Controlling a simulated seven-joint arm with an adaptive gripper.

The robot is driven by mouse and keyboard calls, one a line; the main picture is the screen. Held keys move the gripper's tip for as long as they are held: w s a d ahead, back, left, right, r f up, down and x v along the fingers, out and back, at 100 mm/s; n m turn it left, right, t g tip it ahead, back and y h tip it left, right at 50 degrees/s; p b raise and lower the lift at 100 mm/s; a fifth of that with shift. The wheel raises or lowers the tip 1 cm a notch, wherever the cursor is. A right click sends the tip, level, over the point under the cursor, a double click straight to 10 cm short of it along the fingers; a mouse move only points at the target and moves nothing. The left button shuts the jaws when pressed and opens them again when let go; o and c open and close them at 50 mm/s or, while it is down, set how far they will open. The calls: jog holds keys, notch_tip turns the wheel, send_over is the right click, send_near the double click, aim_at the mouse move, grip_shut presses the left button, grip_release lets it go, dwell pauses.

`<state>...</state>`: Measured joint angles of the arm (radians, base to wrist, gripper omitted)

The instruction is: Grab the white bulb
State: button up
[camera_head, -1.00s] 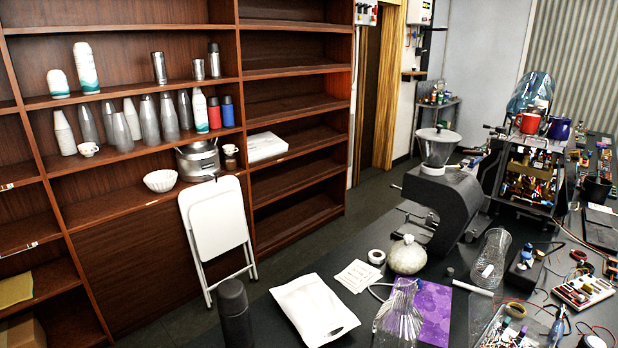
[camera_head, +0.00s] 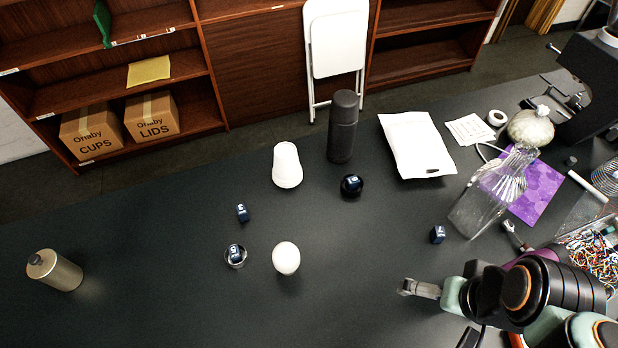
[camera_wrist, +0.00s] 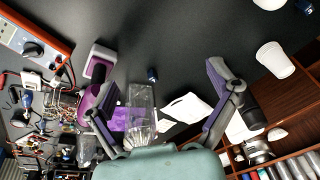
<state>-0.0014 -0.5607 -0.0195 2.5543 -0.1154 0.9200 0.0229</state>
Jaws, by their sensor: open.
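The white bulb (camera_head: 286,258) stands on the dark table in the head view, left of my gripper (camera_head: 466,262) and well apart from it. Its lower part is too dark to make out. A white rounded shape (camera_wrist: 270,3), probably the bulb, is cut by the top edge of the wrist view. My gripper (camera_wrist: 158,72) is open and empty, its two fingers spread wide. In the head view it is at the lower right, beside the clear bottle.
Near the bulb are a small ring with a blue cube (camera_head: 235,256), another blue cube (camera_head: 242,212) and a white tapered cup (camera_head: 287,166). A metal canister (camera_head: 55,270) is far left.

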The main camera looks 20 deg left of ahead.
aim_at(288, 258)
jog(key=w+a+f+n+t+y, duration=0.1)
jog(key=w+a+t, duration=0.1)
jog(key=w+a, duration=0.35)
jog(key=w+a+f+n+t, duration=0.1)
jog(key=w+a+t, duration=0.15)
jog(key=w, duration=0.55)
jog(key=s+a+f+n+g, duration=0.1)
jog(key=s+a+f+n, duration=0.1)
jog(key=a+f, duration=0.3)
jog(key=s+a+f+n+g, duration=0.1)
jog(key=s+a+f+n, duration=0.1)
jog(key=s+a+f, duration=0.3)
jog(key=s+a+f+n+g+y, duration=0.1)
jog(key=s+a+f+n+g, duration=0.1)
jog(key=a+f, duration=0.3)
jog(key=shift+s+a+n, duration=0.2)
jog(key=shift+s+n, duration=0.2)
jog(key=shift+s, duration=0.35)
jog(key=x, duration=0.6)
jog(key=shift+a+f, duration=0.15)
jog(key=shift+a, duration=0.05)
jog(key=c, duration=1.3)
